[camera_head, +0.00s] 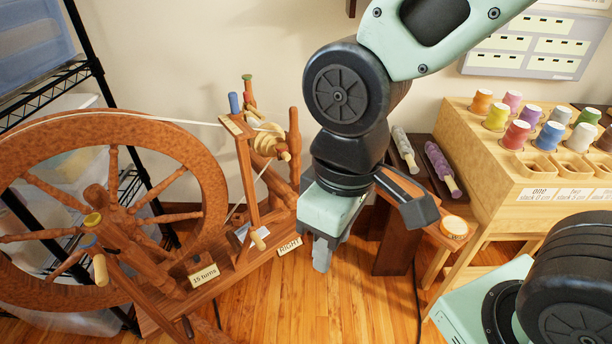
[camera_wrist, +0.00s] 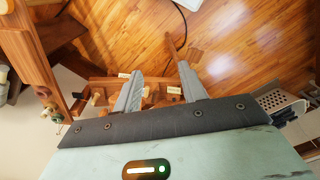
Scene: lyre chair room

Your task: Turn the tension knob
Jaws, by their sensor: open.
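The wooden spinning wheel (camera_head: 215,185) stands at left in the head view. A pale peg-like knob (camera_head: 258,239) sticks out low on its upright, next to a "RIGHT" label (camera_head: 289,246); I cannot tell for sure that it is the tension knob. Another pale peg (camera_head: 100,269) is at the wheel's lower left, near a "15 turns" label (camera_head: 203,276). My gripper (camera_head: 322,256) points down, to the right of the upright and apart from it. In the wrist view my gripper (camera_wrist: 160,88) is open and empty, with wooden parts of the spinning wheel (camera_wrist: 150,98) showing between and behind its fingers.
A wooden rack (camera_head: 490,150) with several coloured thread spools stands at right. Two wound bobbins (camera_head: 440,165) lie on a dark stand behind my arm. A black wire shelf (camera_head: 95,65) is behind the wheel. Wooden floor (camera_head: 330,315) is clear below my gripper.

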